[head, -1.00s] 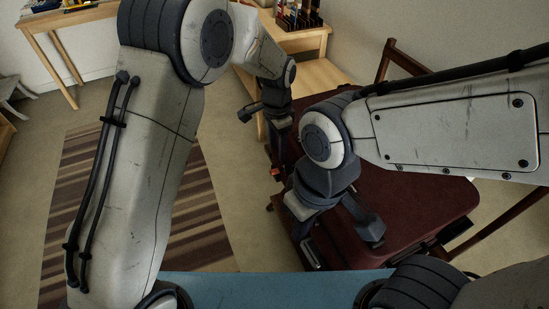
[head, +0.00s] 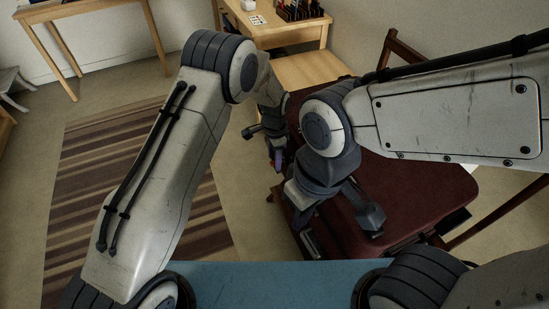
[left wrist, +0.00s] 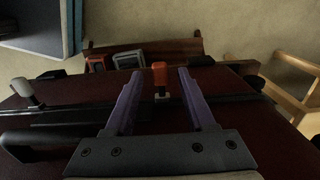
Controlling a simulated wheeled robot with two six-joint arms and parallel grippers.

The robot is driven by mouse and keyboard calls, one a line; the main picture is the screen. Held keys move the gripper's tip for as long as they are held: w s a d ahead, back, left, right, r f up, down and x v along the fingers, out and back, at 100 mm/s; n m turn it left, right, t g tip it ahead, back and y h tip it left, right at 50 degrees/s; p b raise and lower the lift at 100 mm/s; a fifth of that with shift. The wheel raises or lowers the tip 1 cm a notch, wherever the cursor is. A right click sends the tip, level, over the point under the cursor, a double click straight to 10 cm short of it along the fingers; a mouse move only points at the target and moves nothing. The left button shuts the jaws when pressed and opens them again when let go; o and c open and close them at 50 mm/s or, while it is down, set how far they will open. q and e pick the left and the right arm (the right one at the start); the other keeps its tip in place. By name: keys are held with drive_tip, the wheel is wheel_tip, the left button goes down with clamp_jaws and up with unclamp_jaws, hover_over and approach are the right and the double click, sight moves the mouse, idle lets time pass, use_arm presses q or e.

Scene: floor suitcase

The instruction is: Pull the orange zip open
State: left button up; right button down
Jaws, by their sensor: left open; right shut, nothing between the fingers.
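The orange zip pull (left wrist: 159,73) stands up from the dark zip track of the dark red suitcase (left wrist: 255,139). In the left wrist view it shows between the spread purple fingers of my open left gripper (left wrist: 158,74), with a gap on each side. Whether the fingers are level with it I cannot tell. In the head view my left gripper (head: 264,147) is at the left edge of the suitcase (head: 410,195), and the orange pull is not clear there. My right gripper (head: 338,212) is shut and empty over the near part of the suitcase.
A grey pull-like piece (left wrist: 27,92) stands at the left of the track, near a black handle (left wrist: 48,136). A red-framed piece (left wrist: 97,63) and a grey one (left wrist: 128,60) lie beyond the track. A wooden desk (head: 262,30) stands behind; a striped rug (head: 85,190) lies left.

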use_arm(q)
drive_tip(key=shift+f, duration=0.15)
clamp_jaws()
idle(1.4)
